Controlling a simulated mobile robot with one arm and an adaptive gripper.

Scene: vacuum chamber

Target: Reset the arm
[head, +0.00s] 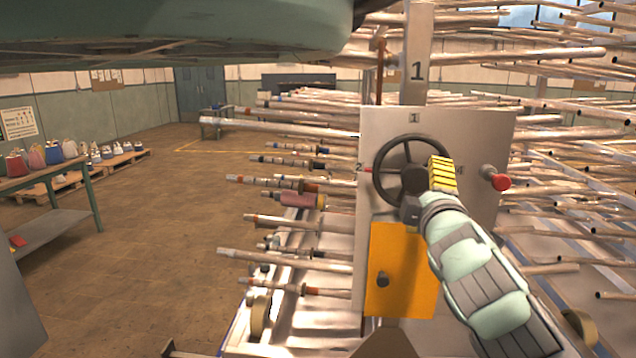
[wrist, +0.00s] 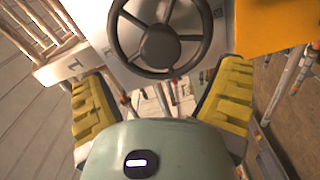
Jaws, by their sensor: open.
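My gripper (wrist: 163,105) is open, with its two yellow ridged fingers spread apart and nothing between them in the wrist view. In the head view, my pale green arm reaches in from the lower right, and a yellow finger of the gripper (head: 441,174) shows in front of the right side of a dark handwheel (head: 385,160). The handwheel is on a grey metal panel (head: 480,135). In the wrist view the handwheel (wrist: 160,47) lies just beyond the fingertips. I cannot tell whether the gripper touches it.
A red knob (head: 500,182) sticks out right of the handwheel. An orange box (head: 405,275) with a dark knob is below it. Racks of metal tubes (head: 290,128) stick out on both sides of the panel. A green-framed table (head: 75,170) stands left. The floor (head: 150,220) between is open.

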